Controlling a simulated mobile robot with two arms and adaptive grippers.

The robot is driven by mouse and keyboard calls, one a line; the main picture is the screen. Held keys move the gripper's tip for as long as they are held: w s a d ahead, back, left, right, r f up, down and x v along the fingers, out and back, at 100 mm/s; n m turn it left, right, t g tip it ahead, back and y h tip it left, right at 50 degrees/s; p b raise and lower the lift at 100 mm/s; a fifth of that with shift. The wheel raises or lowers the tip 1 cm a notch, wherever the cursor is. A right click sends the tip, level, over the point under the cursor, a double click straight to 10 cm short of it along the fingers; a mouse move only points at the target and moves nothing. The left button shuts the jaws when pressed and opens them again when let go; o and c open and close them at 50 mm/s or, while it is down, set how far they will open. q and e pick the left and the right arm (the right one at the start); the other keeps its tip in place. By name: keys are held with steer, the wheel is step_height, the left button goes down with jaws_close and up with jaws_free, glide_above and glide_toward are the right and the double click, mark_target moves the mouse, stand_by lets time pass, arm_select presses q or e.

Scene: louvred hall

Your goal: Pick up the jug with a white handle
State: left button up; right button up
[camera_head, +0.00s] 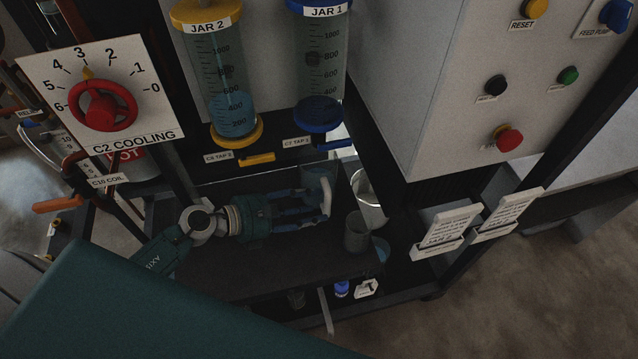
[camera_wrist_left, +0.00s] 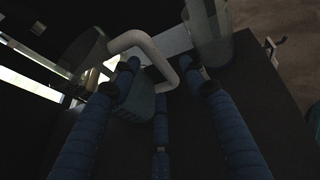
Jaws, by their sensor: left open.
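The jug (camera_head: 318,176) stands on the dark shelf below the jars, its bluish see-through body partly behind my gripper. Its white handle (camera_head: 326,197) sticks up at the tips of my left gripper (camera_head: 312,203). In the left wrist view the angular white handle (camera_wrist_left: 148,42) reaches in between the spread blue fingers of my left gripper (camera_wrist_left: 163,80). The fingers are open; whether any touches the handle I cannot tell. My right gripper is not in view.
A clear beaker (camera_head: 369,200) and a grey cup (camera_head: 356,233) stand close right of the jug. Jar 2 (camera_head: 230,90) and Jar 1 (camera_head: 320,75) hang above, with a yellow tap lever (camera_head: 258,158) and a blue one (camera_head: 334,146). Label cards (camera_head: 448,226) stand at right.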

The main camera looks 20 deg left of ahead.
mark_target(327, 203)
arm_select(q)
steer(key=x, duration=0.4)
steer(key=shift+w+d, duration=0.25)
steer(key=shift+w, duration=0.1)
steer(key=shift+w+d+f, duration=0.1)
steer(key=shift+f, duration=0.05)
steer(key=c, duration=1)
jaws_close()
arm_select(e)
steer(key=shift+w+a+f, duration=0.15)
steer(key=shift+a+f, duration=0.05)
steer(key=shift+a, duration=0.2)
